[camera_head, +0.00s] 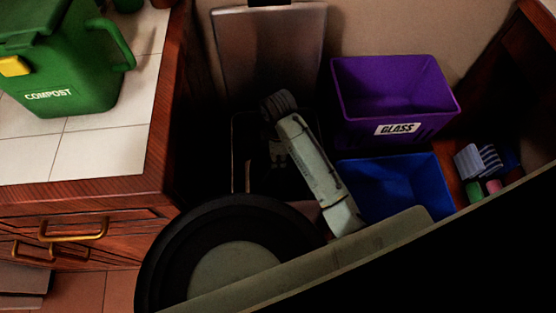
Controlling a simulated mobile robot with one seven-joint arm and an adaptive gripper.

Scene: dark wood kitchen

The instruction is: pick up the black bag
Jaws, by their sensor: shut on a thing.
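My gripper (278,160) hangs from my pale arm over the dark opening of a bin (236,130) with a raised grey metal lid. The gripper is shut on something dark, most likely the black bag. The bag's outline does not stand out from the dark inside of the bin, so I cannot tell its shape. My arm hides the right part of the opening.
A purple bin marked GLASS (398,129) and a blue bin (395,172) stand to the right. Small items, one striped (478,161), lie beyond them. At left, a green COMPOST bin (60,75) stands on a tiled counter (100,150) above wooden drawers.

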